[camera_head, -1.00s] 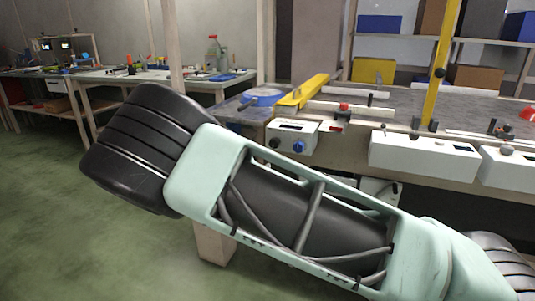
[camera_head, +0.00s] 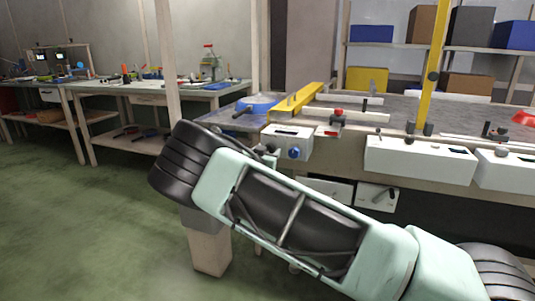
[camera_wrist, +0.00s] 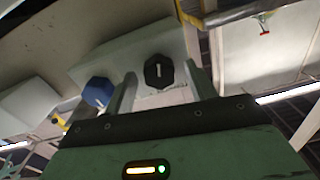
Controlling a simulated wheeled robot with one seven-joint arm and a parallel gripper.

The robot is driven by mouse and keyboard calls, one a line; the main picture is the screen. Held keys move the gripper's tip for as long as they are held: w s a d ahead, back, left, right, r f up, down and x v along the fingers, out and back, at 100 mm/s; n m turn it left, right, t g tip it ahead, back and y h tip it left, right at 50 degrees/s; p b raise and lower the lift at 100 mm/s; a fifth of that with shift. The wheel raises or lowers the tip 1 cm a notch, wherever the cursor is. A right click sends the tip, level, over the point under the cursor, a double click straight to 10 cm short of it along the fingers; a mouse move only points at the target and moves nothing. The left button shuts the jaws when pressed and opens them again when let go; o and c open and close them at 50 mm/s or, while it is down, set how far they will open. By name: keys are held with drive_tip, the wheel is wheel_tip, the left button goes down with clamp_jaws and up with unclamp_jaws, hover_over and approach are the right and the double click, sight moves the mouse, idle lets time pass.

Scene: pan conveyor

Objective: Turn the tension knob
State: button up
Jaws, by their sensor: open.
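A white control box (camera_head: 296,135) on the front of the conveyor carries a black knob and a blue knob (camera_head: 294,153). In the wrist view the black knob (camera_wrist: 158,71) has a white pointer mark and small lettering beside it, too small to read. My gripper (camera_wrist: 162,88) is open, with one finger on each side of the black knob and visible gaps between. I cannot tell how deep the fingers reach. The blue knob (camera_wrist: 98,92) is just outside the left finger. In the head view my gripper (camera_head: 268,153) is at the box's left front, covering the black knob.
The conveyor belt (camera_head: 400,108) has a yellow guide bar (camera_head: 298,102) and a yellow post (camera_head: 433,70). More white boxes (camera_head: 420,160) line its front edge to the right. A workbench (camera_head: 150,90) stands at the left. The green floor (camera_head: 90,220) in front is open.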

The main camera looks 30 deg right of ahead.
drive_tip(key=shift+d, duration=0.1)
drive_tip(key=c, duration=1)
drive_tip(key=shift+m, duration=0.3)
drive_tip(key=shift+f+m+b, duration=0.1)
drive_tip(key=shift+m+b, duration=0.75)
drive_tip(key=shift+m, duration=0.15)
drive_tip(key=shift+m+b, duration=1)
drive_tip(key=shift+m, duration=0.6)
drive_tip(key=o, duration=1)
